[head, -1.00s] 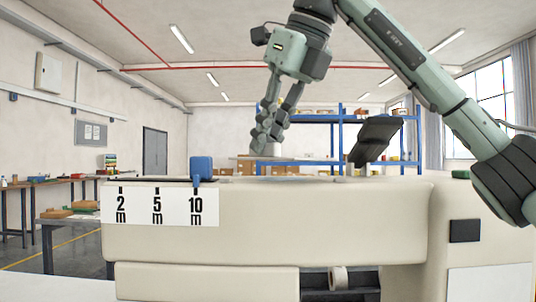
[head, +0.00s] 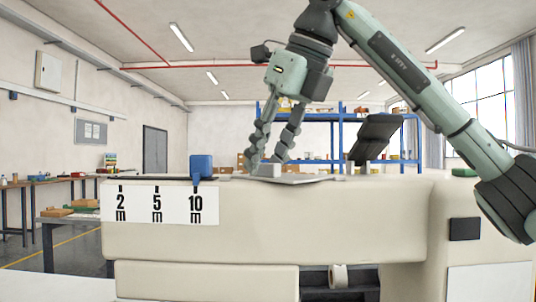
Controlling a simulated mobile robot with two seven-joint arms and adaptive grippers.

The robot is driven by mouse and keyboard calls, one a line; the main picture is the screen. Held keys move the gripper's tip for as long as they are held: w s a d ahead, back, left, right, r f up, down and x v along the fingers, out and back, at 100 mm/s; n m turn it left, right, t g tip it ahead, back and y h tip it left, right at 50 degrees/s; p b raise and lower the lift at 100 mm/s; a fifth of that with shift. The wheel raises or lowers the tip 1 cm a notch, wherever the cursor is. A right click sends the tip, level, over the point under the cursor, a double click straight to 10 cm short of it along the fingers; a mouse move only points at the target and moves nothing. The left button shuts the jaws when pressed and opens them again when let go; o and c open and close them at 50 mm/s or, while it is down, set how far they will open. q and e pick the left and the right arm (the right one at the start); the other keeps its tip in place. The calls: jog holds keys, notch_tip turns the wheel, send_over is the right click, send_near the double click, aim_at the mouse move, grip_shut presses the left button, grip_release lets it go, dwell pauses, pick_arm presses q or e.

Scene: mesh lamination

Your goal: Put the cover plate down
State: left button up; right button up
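The cover plate (head: 300,179) is a thin grey sheet lying low at the top of the cream machine body (head: 270,220). A small pale block (head: 268,171) stands on it. My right gripper (head: 266,164) reaches down from above, and its two dark jointed fingers are spread, one on each side of the pale block. The fingers look open, with the tips near the block; whether they touch it is hard to tell. The plate's underside and far edge are hidden. My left gripper is not in view.
A blue slider (head: 201,167) stands at the 10 m mark of the scale label (head: 160,204). A dark tilted panel (head: 374,138) rises to the right of the plate. Blue shelving (head: 335,118) and a side workbench (head: 70,224) stand behind.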

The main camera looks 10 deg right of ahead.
jog(key=shift+r, duration=0.1)
jog(key=v, duration=1.2)
